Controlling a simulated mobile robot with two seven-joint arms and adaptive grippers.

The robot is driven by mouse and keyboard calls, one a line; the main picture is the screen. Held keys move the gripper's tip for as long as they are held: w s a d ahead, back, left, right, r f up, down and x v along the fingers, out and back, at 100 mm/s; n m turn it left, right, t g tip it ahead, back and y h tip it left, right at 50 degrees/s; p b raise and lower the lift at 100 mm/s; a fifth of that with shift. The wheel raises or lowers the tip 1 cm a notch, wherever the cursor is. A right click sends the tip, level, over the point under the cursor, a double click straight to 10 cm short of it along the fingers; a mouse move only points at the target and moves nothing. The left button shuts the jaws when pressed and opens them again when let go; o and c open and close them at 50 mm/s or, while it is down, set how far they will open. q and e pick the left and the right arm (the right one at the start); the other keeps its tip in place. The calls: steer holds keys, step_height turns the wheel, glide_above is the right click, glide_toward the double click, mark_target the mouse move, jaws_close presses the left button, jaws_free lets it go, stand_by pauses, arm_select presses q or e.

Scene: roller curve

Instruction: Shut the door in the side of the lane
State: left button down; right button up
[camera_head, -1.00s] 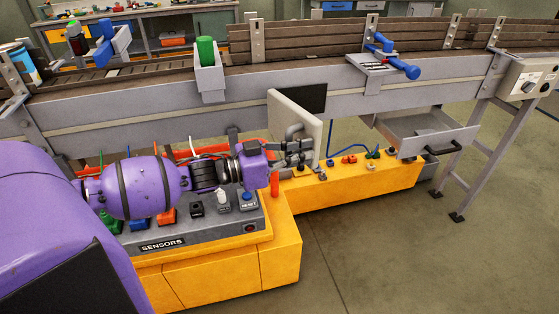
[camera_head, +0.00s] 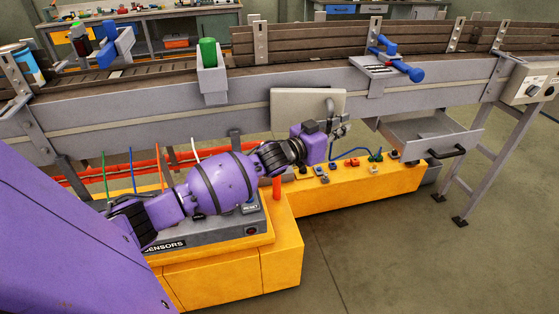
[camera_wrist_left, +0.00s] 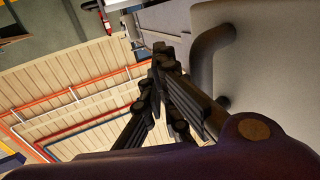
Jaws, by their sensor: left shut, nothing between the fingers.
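The door (camera_head: 300,106) is a pale grey panel in the side of the grey lane (camera_head: 180,115). In the head view it lies nearly flat against the lane side and covers the dark opening. Its grey handle (camera_head: 329,107) is at its right part. My left gripper (camera_head: 342,126) is shut and empty in front of the door's lower right part, close to the handle. In the left wrist view the shut fingers (camera_wrist_left: 165,65) are beside the handle (camera_wrist_left: 207,55) and the door panel (camera_wrist_left: 270,60). I cannot tell whether they touch. My right gripper is out of view.
An open grey drawer (camera_head: 425,130) sticks out under the lane at the right. Below the door is a yellow bench (camera_head: 355,190) with small parts on it. A blue-handled lever (camera_head: 400,58) and a green block (camera_head: 208,52) sit along the lane edge.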

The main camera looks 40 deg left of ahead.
mark_target(339, 110)
arm_select(q)
steer(key=w+a+n+y, duration=0.1)
steer(key=w+y, duration=0.1)
steer(key=w+a+n+y, duration=0.1)
steer(key=w+y, duration=0.1)
steer(key=w+a+n+t+y, duration=0.1)
steer(key=w, duration=0.2)
steer(key=shift+a+n+y, duration=0.2)
steer(key=shift+n+y, duration=0.2)
steer(key=shift+w+a+r, duration=0.15)
steer(key=shift+w+a, duration=0.55)
steer(key=shift+w+a+r, duration=0.1)
steer(key=shift+a, duration=0.05)
